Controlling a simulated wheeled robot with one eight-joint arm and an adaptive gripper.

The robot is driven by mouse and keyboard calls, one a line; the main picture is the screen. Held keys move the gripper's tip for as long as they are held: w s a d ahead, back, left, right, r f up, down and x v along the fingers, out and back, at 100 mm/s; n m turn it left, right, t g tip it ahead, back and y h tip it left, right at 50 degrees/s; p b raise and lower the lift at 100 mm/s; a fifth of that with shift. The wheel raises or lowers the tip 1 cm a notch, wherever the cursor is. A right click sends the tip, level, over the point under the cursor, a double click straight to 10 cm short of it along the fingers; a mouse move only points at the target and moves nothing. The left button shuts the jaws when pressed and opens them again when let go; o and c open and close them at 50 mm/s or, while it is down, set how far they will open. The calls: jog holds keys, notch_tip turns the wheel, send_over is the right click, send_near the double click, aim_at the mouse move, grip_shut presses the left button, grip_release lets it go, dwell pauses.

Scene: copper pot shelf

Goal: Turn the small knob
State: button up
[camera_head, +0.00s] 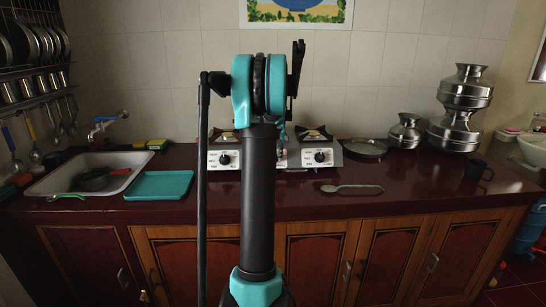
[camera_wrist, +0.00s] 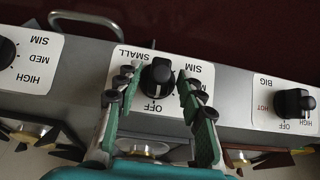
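The small knob (camera_wrist: 157,78) is black, on a white panel marked SMALL on the stove's grey front; its pointer is toward OFF in the wrist view. My gripper (camera_wrist: 156,84) is open, with one green finger on each side of this knob. A gap shows on both sides, so the fingers do not seem to press on it. In the head view my arm covers the gripper and most of the middle panel. The stove's outer knobs show there, one to the left (camera_head: 224,159) of the arm and one to the right (camera_head: 319,156).
In the wrist view, another knob (camera_wrist: 294,102) is at the right on a panel marked BIG, and one (camera_wrist: 5,52) at the left edge. On the dark red counter (camera_head: 400,190) are a spoon (camera_head: 352,189), a teal tray (camera_head: 159,185) and metal pots (camera_head: 455,130).

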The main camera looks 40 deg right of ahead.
jog(key=v, duration=1.2)
dwell(0.5)
jog(key=s+a+f+n, duration=0.15)
jog(key=a+f, duration=0.25)
jog(key=a, duration=0.5)
jog(key=s+a+f+n, duration=0.1)
jog(key=s+a+f, duration=0.2)
jog(key=a, duration=0.6)
jog(key=s+a+f+n, duration=0.1)
jog(key=s+a+f, duration=0.25)
jog(key=a, duration=0.55)
jog(key=s+a+f+n+t+y, duration=0.1)
jog(key=s+a+f+n, duration=0.2)
jog(key=s+a+f, duration=1)
jog(key=s+a, duration=0.1)
jog(key=s, duration=0.3)
jog(key=shift+s+a+y, duration=0.2)
jog(key=shift+a+y, duration=0.1)
jog(key=shift+y, duration=0.1)
jog(key=shift+f, duration=0.1)
